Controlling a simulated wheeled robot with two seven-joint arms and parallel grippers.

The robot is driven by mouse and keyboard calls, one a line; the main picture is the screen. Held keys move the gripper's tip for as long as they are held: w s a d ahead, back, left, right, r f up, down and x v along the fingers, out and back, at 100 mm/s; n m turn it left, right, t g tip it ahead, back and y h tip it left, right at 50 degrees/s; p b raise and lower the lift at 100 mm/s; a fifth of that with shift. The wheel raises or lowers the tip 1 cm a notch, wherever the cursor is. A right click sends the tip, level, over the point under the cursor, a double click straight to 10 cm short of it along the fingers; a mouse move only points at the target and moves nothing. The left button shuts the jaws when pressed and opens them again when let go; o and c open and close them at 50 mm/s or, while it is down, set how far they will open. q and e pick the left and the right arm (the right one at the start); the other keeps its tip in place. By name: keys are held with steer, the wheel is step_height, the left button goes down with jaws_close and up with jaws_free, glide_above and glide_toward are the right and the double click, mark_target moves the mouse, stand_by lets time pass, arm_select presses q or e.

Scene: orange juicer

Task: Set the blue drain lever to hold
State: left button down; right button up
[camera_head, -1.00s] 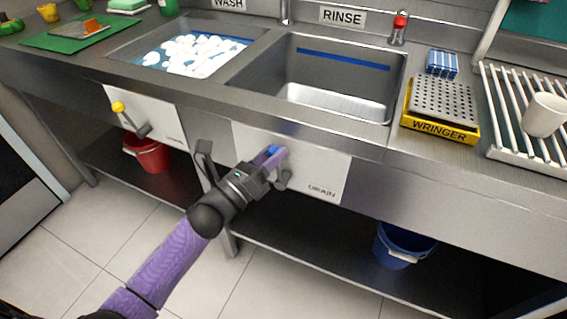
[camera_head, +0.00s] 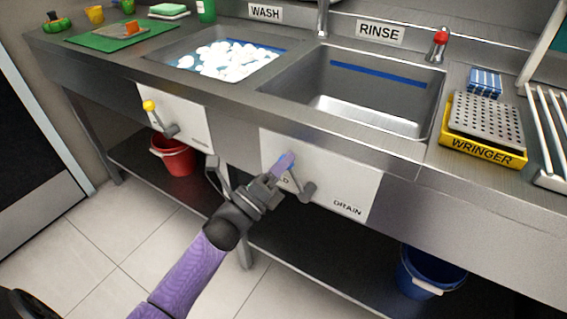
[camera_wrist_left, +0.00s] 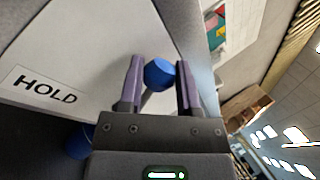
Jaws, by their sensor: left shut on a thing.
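The blue drain lever (camera_head: 297,182) is on a white panel (camera_head: 335,183) under the rinse sink. Its grey arm leans up and to the left from its pivot. My left gripper (camera_head: 287,162) is shut on the lever at its knob end, and its purple fingers mostly cover the knob in the head view. In the left wrist view the blue knob (camera_wrist_left: 158,74) sits between the two fingers of my left gripper (camera_wrist_left: 160,88). The HOLD label (camera_wrist_left: 45,88) shows clearly there; in the head view the gripper partly covers it. The DRAIN label (camera_head: 347,209) is at the panel's lower right. My right gripper is not in view.
A lever with a yellow knob (camera_head: 149,105) is on the panel under the wash sink. A red bucket (camera_head: 173,157) and a blue bucket (camera_head: 428,272) stand below the counter. The yellow wringer (camera_head: 484,146) is right of the rinse sink (camera_head: 385,95).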

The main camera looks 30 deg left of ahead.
arm_select(q)
steer(key=shift+f, duration=0.15)
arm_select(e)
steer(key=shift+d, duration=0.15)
arm_select(q)
steer(key=c, duration=0.6)
jaws_free()
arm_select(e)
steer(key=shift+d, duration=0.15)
arm_select(q)
steer(key=shift+s, duration=0.1)
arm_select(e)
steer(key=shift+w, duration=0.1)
arm_select(q)
steer(key=p+v, duration=0.1)
steer(key=v, duration=0.8)
steer(key=shift+s+a+f, duration=0.1)
steer(key=shift+s+f, duration=0.05)
steer(key=shift+s, duration=0.2)
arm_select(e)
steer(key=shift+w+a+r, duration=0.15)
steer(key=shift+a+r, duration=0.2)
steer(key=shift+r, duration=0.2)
